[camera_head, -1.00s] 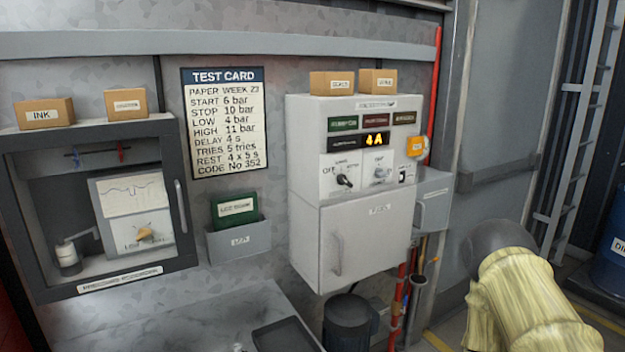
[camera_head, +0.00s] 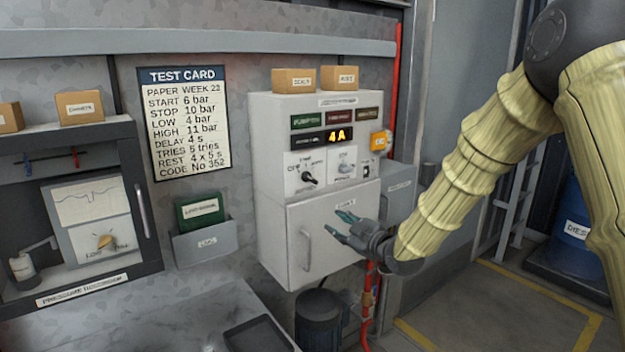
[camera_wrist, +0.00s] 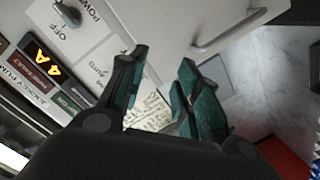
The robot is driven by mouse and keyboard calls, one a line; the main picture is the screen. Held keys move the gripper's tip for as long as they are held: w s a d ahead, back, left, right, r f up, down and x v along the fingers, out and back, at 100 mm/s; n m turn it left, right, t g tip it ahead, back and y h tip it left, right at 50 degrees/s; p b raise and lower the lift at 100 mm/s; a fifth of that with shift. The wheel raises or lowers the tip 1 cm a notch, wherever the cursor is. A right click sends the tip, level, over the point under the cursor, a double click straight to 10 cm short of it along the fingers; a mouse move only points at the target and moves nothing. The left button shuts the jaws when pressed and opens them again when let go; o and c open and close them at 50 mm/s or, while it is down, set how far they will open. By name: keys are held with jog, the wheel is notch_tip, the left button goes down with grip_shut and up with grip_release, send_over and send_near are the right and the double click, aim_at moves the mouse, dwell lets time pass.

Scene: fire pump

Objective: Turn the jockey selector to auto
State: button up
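The white control cabinet (camera_head: 300,215) carries two selector knobs below its lit "4A" display (camera_head: 338,136). The left dark knob (camera_head: 308,177) and the right knob (camera_head: 345,168) sit on separate plates. Their labels are too small to tell surely which is the jockey selector. My gripper (camera_head: 338,225) is open and empty, in front of the cabinet's lower door, below and apart from the knobs. In the wrist view, my gripper (camera_wrist: 163,62) shows two parted teal fingers. One knob (camera_wrist: 68,12) shows at its upper left, near lettering reading "OFF".
The lower door has a protruding handle (camera_head: 305,249). A yellow box (camera_head: 380,141) and a red pipe (camera_head: 396,70) stand at the cabinet's right. The test card (camera_head: 185,123), a green-card holder (camera_head: 205,242) and the recorder case (camera_head: 150,215) are at left.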

aim_at(312, 179)
notch_tip(312, 179, up, 10)
jog(key=w+a+n+y, duration=0.2)
jog(key=shift+t, duration=0.4)
jog(key=p+x, duration=0.1)
jog(key=x, duration=0.2)
jog(key=p+x, duration=0.2)
jog(key=x, duration=0.1)
jog(key=p+x, duration=0.1)
jog(key=x, duration=0.3)
jog(key=shift+w+d+f, duration=0.1)
jog(key=shift+w+f, duration=0.1)
jog(key=shift+f, duration=0.2)
grip_shut()
